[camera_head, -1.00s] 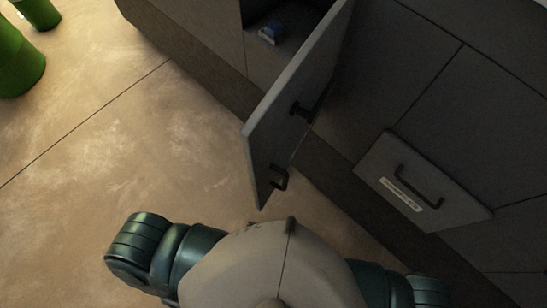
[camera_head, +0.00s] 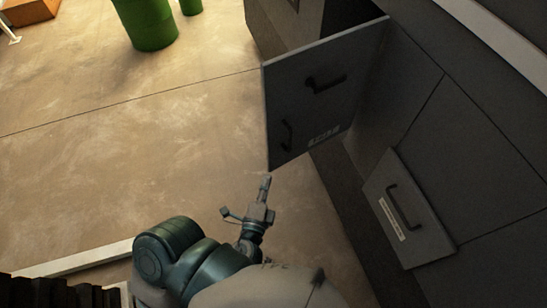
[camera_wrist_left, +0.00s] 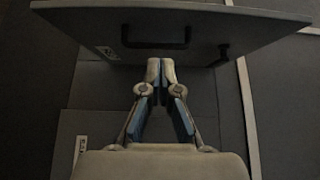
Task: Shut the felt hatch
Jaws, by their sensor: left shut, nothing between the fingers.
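The hatch (camera_head: 300,85) is a dark grey door panel standing open from the cabinet front, with its outer face towards me. It carries two dark handles (camera_head: 325,83) and a pale label. My left gripper (camera_head: 264,180) is shut and empty, just below the hatch's free lower corner. In the left wrist view the shut fingertips (camera_wrist_left: 160,65) point at the hatch (camera_wrist_left: 185,20), just below its edge. I cannot tell whether they touch it. The cabinet opening is mostly hidden behind the hatch. My right gripper is out of view.
The dark cabinet front runs along the right. A smaller labelled panel with a handle (camera_head: 408,210) lies to the right of the hatch. Green cylinders (camera_head: 148,22) stand on the floor at the top left. The tan floor (camera_head: 140,140) left of the hatch is clear.

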